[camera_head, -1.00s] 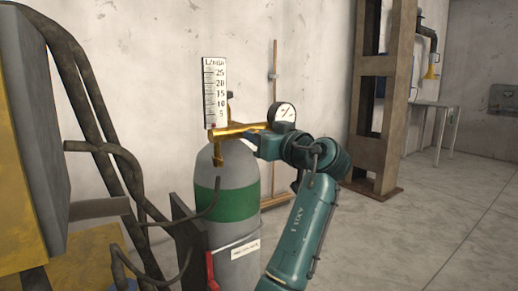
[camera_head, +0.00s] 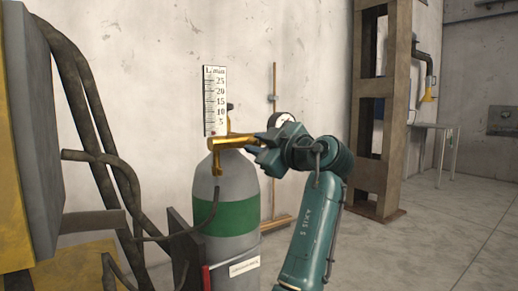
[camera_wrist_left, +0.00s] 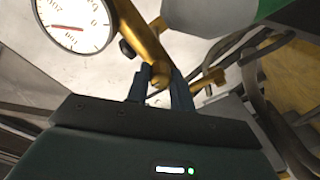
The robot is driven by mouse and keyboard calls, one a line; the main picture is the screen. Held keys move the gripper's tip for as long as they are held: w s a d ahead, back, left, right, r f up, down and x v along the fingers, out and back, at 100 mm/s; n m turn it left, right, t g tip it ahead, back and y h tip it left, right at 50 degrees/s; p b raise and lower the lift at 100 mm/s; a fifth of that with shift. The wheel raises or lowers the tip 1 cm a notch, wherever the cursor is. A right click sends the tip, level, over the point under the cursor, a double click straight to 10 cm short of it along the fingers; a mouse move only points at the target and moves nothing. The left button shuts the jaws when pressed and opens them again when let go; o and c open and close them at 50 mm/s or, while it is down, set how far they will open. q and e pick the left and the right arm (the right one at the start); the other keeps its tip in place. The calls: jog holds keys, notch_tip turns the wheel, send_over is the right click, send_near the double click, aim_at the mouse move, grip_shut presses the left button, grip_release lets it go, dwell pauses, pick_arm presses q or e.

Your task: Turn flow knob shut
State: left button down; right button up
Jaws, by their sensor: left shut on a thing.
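A grey gas cylinder with a green band (camera_head: 225,217) stands upright against the wall. On top is a brass regulator (camera_head: 232,143) with a white flow scale (camera_head: 214,95) marked in L/min and a round gauge. My left gripper (camera_head: 257,147) is at the regulator's right end, where its own body hides the flow knob in the head view. In the left wrist view its two fingers (camera_wrist_left: 161,88) are shut on a small brass piece, seemingly the flow knob (camera_wrist_left: 159,78). The gauge (camera_wrist_left: 72,22) shows at upper left there. My right gripper is not in view.
Dark hoses (camera_head: 95,120) and a grey and yellow machine (camera_head: 28,130) stand close on the left. A brown steel column (camera_head: 378,110) and a small table (camera_head: 436,128) are at the back right. The floor on the right is clear.

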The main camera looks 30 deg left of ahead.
pick_arm(q)
jog(key=shift+n, duration=0.4)
jog(key=c, duration=1.2)
grip_release()
jog(key=p+v, duration=0.1)
jog(key=v, duration=1.2)
jog(key=shift+d, duration=0.1)
